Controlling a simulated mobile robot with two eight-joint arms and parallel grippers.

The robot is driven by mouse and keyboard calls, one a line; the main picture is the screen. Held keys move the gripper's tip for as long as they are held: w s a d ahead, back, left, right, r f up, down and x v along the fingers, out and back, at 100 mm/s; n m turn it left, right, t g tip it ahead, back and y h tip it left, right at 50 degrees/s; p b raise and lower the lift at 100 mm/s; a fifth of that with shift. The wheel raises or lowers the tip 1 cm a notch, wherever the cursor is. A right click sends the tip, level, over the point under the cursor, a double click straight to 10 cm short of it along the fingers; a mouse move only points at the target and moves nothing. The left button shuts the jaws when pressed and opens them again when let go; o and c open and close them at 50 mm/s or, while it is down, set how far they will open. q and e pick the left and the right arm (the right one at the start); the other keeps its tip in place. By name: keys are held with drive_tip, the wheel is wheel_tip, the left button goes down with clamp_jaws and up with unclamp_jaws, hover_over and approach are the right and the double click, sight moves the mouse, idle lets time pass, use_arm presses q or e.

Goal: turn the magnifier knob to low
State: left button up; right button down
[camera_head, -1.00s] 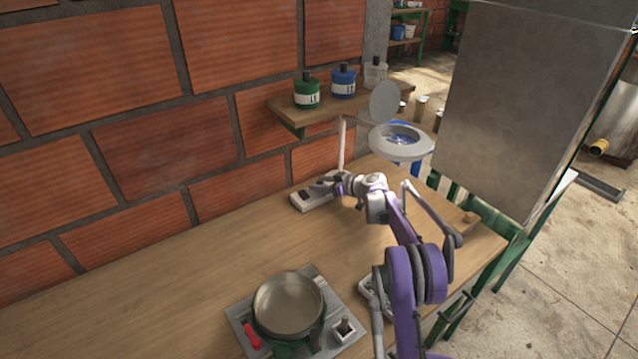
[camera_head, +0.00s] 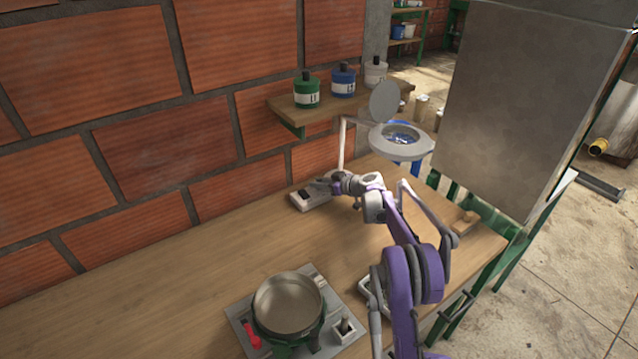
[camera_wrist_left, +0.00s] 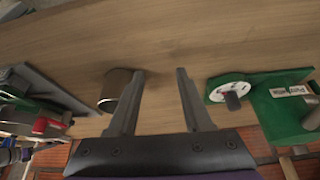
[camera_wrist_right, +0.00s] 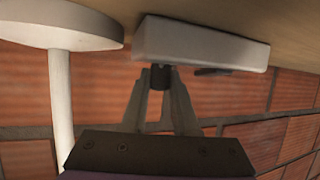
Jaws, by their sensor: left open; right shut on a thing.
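The magnifier has a white ring with a lens (camera_head: 402,152) on a thin arm, and a raised round grey lid. Its white box base (camera_head: 306,201) sits on the bench by the brick wall. My right gripper (camera_head: 329,184) is at this box. In the right wrist view the box (camera_wrist_right: 225,48) is seen close up, and the right fingers are shut on a small dark knob (camera_wrist_right: 160,77) at its edge. The knob's setting cannot be read. My left gripper (camera_wrist_left: 158,74) is open and empty in the left wrist view, and it is outside the head view.
A round metal pan (camera_head: 288,304) sits on a plate with a red handle at the front. A shelf (camera_head: 290,112) holds green, blue and white bottles. A grey block (camera_head: 540,100) stands at the right. The left of the bench is clear.

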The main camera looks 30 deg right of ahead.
use_arm(q)
drive_tip(key=shift+s+f+b, duration=0.1)
drive_tip(key=shift+f+b, duration=0.45)
drive_tip(key=shift+f, duration=0.1)
use_arm(e)
drive_tip(key=m+h, duration=0.3)
drive_tip(key=shift+a+f+t+h, duration=0.1)
drive_tip(key=shift+a+t+h, duration=0.05)
drive_tip(key=shift+t+h, duration=0.25)
use_arm(q)
drive_tip(key=shift+s+f+b, duration=0.1)
drive_tip(key=shift+f+b, duration=0.45)
use_arm(e)
drive_tip(key=shift+m+h, duration=1)
use_arm(q)
drive_tip(key=shift+f, duration=0.15)
use_arm(e)
drive_tip(key=shift+m+h, duration=0.3)
drive_tip(key=c, duration=0.7)
unclamp_jaws()
drive_tip(key=shift+d, duration=0.2)
drive_tip(key=v, duration=1.1)
drive_tip(key=shift+w, duration=0.1)
